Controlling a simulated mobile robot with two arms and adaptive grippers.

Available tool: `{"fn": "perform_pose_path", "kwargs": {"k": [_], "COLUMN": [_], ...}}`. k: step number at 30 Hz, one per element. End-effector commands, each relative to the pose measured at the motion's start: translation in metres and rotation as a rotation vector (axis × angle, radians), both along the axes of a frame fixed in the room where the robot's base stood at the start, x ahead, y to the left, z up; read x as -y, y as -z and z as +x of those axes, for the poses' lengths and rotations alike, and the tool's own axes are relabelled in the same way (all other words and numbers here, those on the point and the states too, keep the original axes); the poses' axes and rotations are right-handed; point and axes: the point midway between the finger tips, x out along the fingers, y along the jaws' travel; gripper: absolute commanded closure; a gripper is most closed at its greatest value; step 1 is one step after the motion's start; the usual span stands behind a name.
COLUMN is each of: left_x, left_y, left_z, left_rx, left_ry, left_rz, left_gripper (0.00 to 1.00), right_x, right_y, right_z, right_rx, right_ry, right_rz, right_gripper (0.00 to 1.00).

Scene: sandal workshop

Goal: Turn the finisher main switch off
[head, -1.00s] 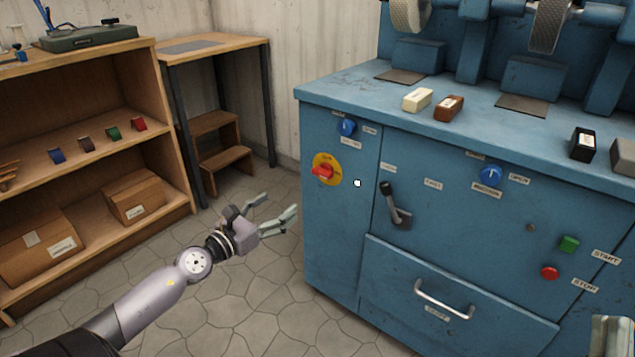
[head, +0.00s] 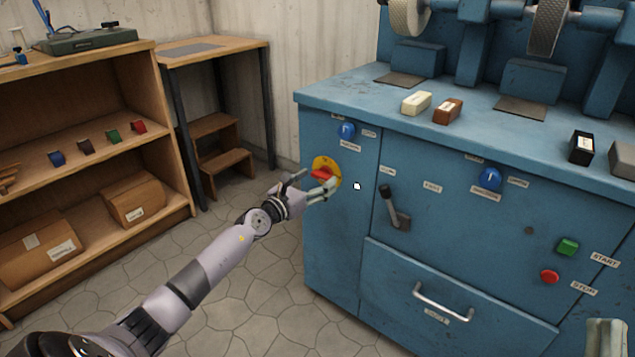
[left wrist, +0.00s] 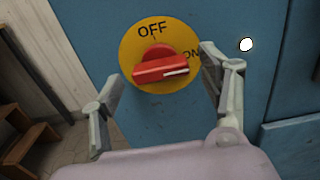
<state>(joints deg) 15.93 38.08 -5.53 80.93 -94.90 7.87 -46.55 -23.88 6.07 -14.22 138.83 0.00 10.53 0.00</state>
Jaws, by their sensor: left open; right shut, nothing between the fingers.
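The main switch is a red rotary knob (left wrist: 162,68) on a round yellow plate (left wrist: 133,47) marked OFF at the top and ON at the right. The knob's handle lies nearly level, its white mark toward ON. In the head view the red knob (head: 321,174) is on the left part of the blue finisher's front (head: 335,240). My left gripper (head: 312,187) is open in front of the switch; in the left wrist view its fingers (left wrist: 165,95) stand on either side of the knob, and I cannot tell whether they touch it. My right gripper (head: 606,335) shows only partly at the lower right edge.
The finisher's front also has a blue knob (head: 346,131) above the switch, a black lever (head: 393,207), a second blue knob (head: 489,178), a green button (head: 568,246), a red button (head: 549,277) and a drawer handle (head: 443,302). A wooden shelf (head: 165,150) stands left; open floor lies between.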

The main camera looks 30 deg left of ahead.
Motion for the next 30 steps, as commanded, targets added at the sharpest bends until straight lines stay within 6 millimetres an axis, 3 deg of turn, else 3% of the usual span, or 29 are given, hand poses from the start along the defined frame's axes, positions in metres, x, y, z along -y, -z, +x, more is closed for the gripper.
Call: {"fn": "perform_pose_path", "kwargs": {"k": [14,30], "left_x": [0.0015,0.0012], "left_y": [-0.0004,-0.0004], "left_z": [0.0097,0.0094], "left_rx": [0.0,0.0], "left_ry": [0.001,0.001], "left_rz": [0.0,0.0], "left_gripper": [0.31,0.67], "right_x": [0.0009,0.0009], "right_y": [-0.0114,-0.0111], "right_z": [-0.0087,-0.0083], "right_rx": [0.075,0.074], "right_ry": [-0.004,-0.004], "right_rz": [0.021,0.021], "right_gripper": [1.0,1.0]}}
